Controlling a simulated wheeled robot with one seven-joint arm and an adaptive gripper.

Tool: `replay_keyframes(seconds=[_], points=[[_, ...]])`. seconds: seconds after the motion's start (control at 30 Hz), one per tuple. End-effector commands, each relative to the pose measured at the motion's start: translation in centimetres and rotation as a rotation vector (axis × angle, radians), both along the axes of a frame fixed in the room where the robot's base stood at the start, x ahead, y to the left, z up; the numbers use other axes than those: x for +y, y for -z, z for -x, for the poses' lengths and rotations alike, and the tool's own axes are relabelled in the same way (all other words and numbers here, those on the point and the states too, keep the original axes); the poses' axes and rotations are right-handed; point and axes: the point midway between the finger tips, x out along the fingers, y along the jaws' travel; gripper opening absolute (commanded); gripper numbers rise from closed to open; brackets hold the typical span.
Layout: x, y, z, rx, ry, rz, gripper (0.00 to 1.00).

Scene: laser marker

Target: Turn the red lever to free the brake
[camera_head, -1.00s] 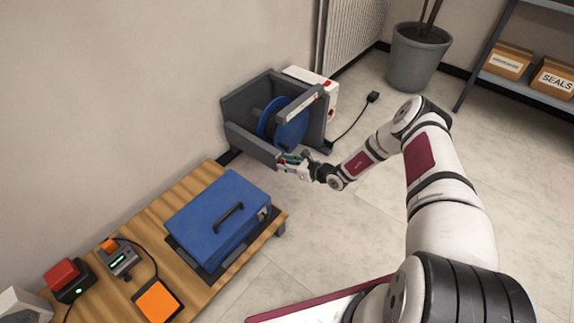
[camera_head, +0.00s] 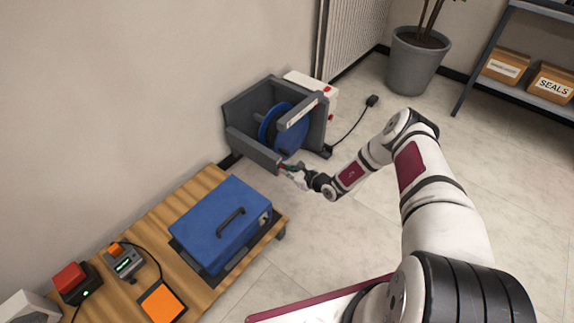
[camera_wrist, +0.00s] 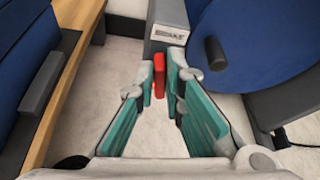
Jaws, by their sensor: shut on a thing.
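The red lever (camera_wrist: 159,75) shows in the wrist view between my teal-padded fingertips, below a grey arm end with a small plate that appears to read BRAKE (camera_wrist: 169,33). My gripper (camera_wrist: 164,84) is shut on the lever, the fingers close together at the tips and wider apart toward the palm. In the head view, my gripper (camera_head: 287,170) is at the near end of the grey reel stand (camera_head: 252,146). Only a speck of red shows there, so the lever's angle is hard to tell. A blue reel (camera_head: 288,134) sits inside the stand.
A wooden bench (camera_head: 205,178) stands left of the stand, carrying a blue case (camera_head: 222,220), an orange pad (camera_head: 160,300) and a red button box (camera_head: 70,278). A white box (camera_head: 312,84) is behind the stand. A cable lies on the floor at right. The floor in front is open.

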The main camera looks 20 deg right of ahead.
Motion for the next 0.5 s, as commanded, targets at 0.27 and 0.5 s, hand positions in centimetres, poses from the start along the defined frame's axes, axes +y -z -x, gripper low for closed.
replay_keyframes(seconds=[0.27,0.5], points=[[0.57,-0.05,0.52,-0.148,-0.001,0.208,0.0],[0.89,0.42,0.76,-0.284,-0.001,0.394,0.0]])
